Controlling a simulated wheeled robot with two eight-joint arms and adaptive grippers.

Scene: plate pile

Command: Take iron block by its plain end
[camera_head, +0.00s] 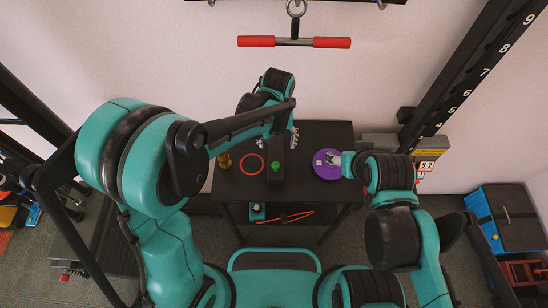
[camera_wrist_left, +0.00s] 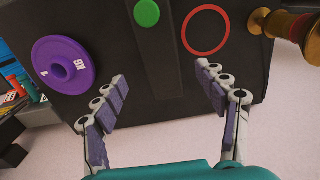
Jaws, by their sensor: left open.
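The iron block (camera_head: 275,177) is dark and lies on the black table (camera_head: 234,186), with a green dot (camera_head: 276,166) on its near end. It also shows at the top of the left wrist view (camera_wrist_left: 166,38), where its plain end points toward my left gripper (camera_wrist_left: 162,78). In the head view my left gripper (camera_head: 281,139) is over the table's far side, by the block's plain end. Its fingers are spread, with nothing between them. My right gripper (camera_head: 332,158) is over the purple disc; its jaw state is unclear.
A red ring (camera_head: 252,165) lies left of the block, with a brass-coloured piece (camera_head: 224,160) beyond it. A purple weight disc (camera_head: 325,171) lies on the right. A bar with red grips (camera_head: 294,42) hangs behind the table.

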